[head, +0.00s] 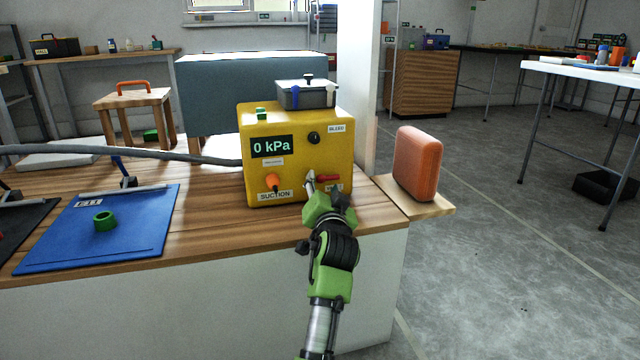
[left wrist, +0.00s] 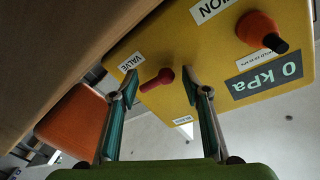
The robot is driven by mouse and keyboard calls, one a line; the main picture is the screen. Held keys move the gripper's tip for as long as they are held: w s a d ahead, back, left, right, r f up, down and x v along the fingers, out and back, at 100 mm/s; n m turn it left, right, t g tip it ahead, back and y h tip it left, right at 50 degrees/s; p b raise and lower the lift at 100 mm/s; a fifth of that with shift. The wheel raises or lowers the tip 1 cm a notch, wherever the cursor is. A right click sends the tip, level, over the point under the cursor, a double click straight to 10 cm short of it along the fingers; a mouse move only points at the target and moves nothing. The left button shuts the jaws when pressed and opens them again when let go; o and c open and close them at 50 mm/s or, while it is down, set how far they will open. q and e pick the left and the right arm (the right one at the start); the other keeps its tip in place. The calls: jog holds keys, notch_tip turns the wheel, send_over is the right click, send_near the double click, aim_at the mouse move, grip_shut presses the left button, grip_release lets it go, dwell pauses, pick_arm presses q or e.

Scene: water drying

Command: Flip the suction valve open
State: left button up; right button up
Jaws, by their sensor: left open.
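The yellow suction box (head: 295,150) stands on the wooden bench, its display (head: 271,146) reading "0 kPa". The suction valve is a small red lever (head: 328,178) low on its front, pointing to the right in the head view. The lever also shows in the left wrist view (left wrist: 157,79), near the "VALVE" label (left wrist: 131,61). My left gripper (head: 316,184) is at the front of the box by the lever. In the left wrist view its two fingers (left wrist: 160,90) are spread with the lever between them in the picture; contact cannot be told. My right gripper is not in view.
An orange knob (head: 272,181) sits left of the lever on the box, with a black knob (head: 314,138) above. An orange block (head: 417,163) stands at the bench's right end. A blue mat (head: 130,245) with a green ring (head: 104,222) lies left. A grey hose (head: 120,152) runs leftward.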

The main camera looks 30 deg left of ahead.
pick_arm(q)
jog(key=shift+w+a, duration=0.1)
jog(key=shift+w, duration=0.05)
jog(key=shift+r, duration=0.1)
jog(key=c, duration=1.1)
